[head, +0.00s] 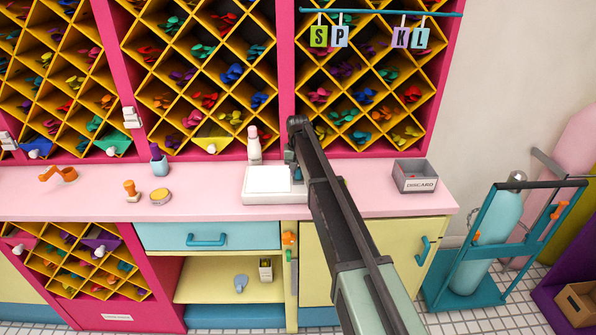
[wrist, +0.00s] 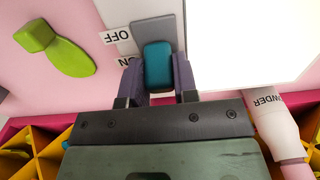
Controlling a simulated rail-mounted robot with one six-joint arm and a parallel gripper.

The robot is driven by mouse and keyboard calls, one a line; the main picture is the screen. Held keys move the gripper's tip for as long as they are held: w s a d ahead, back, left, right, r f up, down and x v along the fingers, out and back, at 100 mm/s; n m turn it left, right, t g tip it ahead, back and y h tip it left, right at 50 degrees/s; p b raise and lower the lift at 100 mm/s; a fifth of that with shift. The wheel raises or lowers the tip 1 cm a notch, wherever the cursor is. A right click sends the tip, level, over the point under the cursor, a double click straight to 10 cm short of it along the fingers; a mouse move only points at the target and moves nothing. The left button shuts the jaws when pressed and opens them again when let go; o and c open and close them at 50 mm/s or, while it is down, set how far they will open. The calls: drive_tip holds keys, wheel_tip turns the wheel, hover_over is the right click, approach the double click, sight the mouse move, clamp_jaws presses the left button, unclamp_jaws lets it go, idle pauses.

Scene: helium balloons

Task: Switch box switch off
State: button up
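The white switch box (head: 268,180) sits on the pink counter. In the wrist view a teal switch knob (wrist: 158,65) stands on a grey plate (wrist: 145,33), beside upside-down OFF (wrist: 112,37) and ON labels. The knob is at the ON end, and the ON label (wrist: 126,62) is partly covered by my finger. My gripper (wrist: 159,78) has one dark finger on each side of the knob, with no clear gap showing; it looks shut on it. In the head view my gripper (head: 292,160) is at the right end of the box, mostly hidden by my arm.
A white bottle (head: 254,145) stands behind the box; it also shows in the wrist view (wrist: 277,125). A green object (wrist: 55,50) shows left of the switch there. A grey DISCARD bin (head: 414,177) is to the right. The diamond-shaped shelves (head: 205,75) rise behind the counter.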

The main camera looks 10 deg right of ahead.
drive_tip(key=shift+s, duration=0.15)
drive_tip(key=shift+c, duration=0.3)
drive_tip(key=shift+s+a+t, duration=0.1)
drive_tip(key=shift+s+t, duration=0.15)
drive_tip(key=shift+t, duration=0.45)
drive_tip(key=shift+s+t+b, duration=0.45)
drive_tip(key=shift+t+b, duration=0.05)
drive_tip(key=shift+t, duration=0.5)
drive_tip(key=t+b, duration=0.1)
drive_tip(key=s+t+b, duration=0.1)
drive_tip(key=t, duration=0.1)
drive_tip(key=shift+a+f+h, duration=0.1)
drive_tip(key=shift+f+h, duration=0.1)
drive_tip(key=shift+h, duration=0.2)
drive_tip(key=shift+t+b, duration=0.6)
drive_tip(key=shift+t, duration=0.2)
drive_tip(key=shift+r, duration=0.15)
drive_tip(key=o, duration=0.9)
